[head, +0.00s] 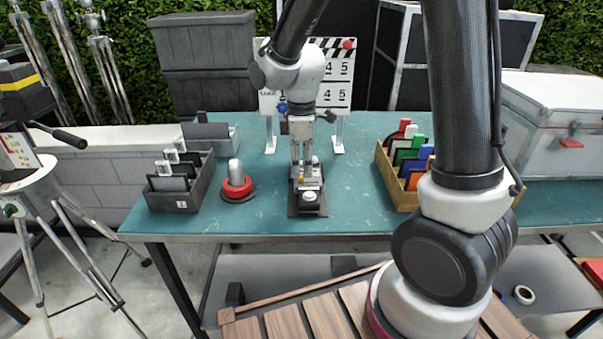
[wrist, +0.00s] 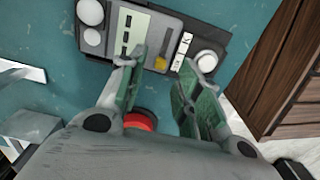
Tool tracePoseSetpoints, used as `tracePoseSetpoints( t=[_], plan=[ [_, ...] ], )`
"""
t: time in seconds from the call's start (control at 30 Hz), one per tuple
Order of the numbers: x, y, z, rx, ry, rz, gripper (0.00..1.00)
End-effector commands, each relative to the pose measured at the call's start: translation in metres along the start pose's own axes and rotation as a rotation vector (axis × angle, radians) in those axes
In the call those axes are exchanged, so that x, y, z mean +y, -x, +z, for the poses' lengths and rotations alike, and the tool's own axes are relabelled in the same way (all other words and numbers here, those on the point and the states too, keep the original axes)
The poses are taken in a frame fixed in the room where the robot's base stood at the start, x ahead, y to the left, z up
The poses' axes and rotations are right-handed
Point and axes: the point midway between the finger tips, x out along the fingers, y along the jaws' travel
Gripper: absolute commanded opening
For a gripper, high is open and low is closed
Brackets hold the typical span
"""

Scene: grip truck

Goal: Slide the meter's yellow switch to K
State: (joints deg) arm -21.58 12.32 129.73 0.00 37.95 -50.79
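The meter (head: 308,203) is a dark flat device lying on the teal table directly under my gripper (head: 308,178). In the wrist view the meter (wrist: 172,28) has a grey body, a pale green panel and a round white knob on the right. Its small yellow switch (wrist: 161,64) shows between my gripper's fingertips (wrist: 164,68). The fingers are spread on either side of the switch with a gap. Whether a fingertip touches the switch or meter cannot be told.
A red ring with a grey dome (head: 237,186) stands left of the meter. A dark bin (head: 183,187) is farther left, and a wooden bin of coloured cards (head: 393,180) is to the right. A clapperboard (head: 335,85) stands behind. Clear table lies between them.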

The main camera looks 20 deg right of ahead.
Motion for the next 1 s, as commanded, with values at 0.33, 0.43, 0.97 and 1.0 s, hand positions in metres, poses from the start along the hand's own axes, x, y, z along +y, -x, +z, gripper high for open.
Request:
tracePoseSetpoints(
  t=[0.33,0.43,0.97,1.0],
  plan=[
    [0.0,-0.032,0.0,0.0,-0.002,0.0,0.34],
    [0.0,-0.032,0.0,0.0,-0.002,0.0,0.34],
    [0.0,-0.031,0.001,0.0,-0.002,0.0,0.0],
    [0.0,-0.031,0.002,0.0,-0.003,0.0,0.0]
  ],
)
